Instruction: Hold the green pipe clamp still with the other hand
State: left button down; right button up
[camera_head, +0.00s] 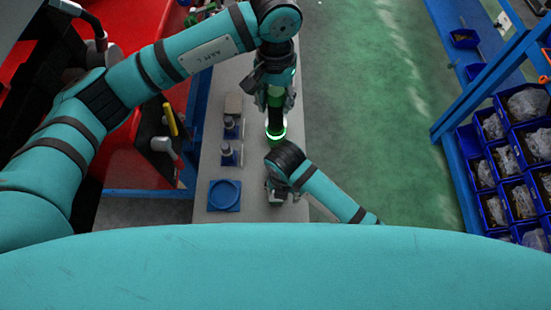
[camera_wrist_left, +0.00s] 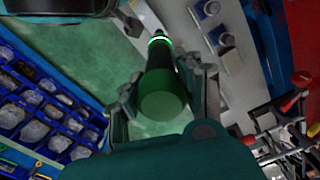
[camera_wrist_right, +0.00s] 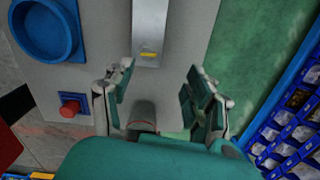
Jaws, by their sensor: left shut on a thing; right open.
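A green and dark cylindrical piece with a glowing green ring (camera_head: 276,124), which I take for the green pipe clamp, is over the far part of the narrow grey table. My left gripper (camera_head: 274,92) is shut on it from above. In the left wrist view the green piece (camera_wrist_left: 163,98) lies between the two fingers of the left gripper (camera_wrist_left: 165,90), its ring end pointing away. My right gripper (camera_head: 282,192) is low over the near table end. In the right wrist view its fingers (camera_wrist_right: 160,78) are spread, with no clamp between them.
A blue round dish (camera_head: 224,194) and small blue-based fixtures (camera_head: 229,154) stand along the table's left side. A metal bar with a yellow label (camera_wrist_right: 148,35) and a red button (camera_wrist_right: 70,108) are near the right gripper. Blue bins (camera_head: 497,160) stand right; green floor between is clear.

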jog(key=shift+a+r+n, duration=0.65)
jog(key=shift+a+n, duration=0.3)
jog(key=shift+n, duration=0.05)
jog(key=shift+w+f, duration=0.2)
jog(key=shift+f, duration=2)
jog(key=shift+w+f, duration=0.15)
jog(key=shift+f, duration=2)
jog(key=shift+c, duration=0.3)
grip_shut()
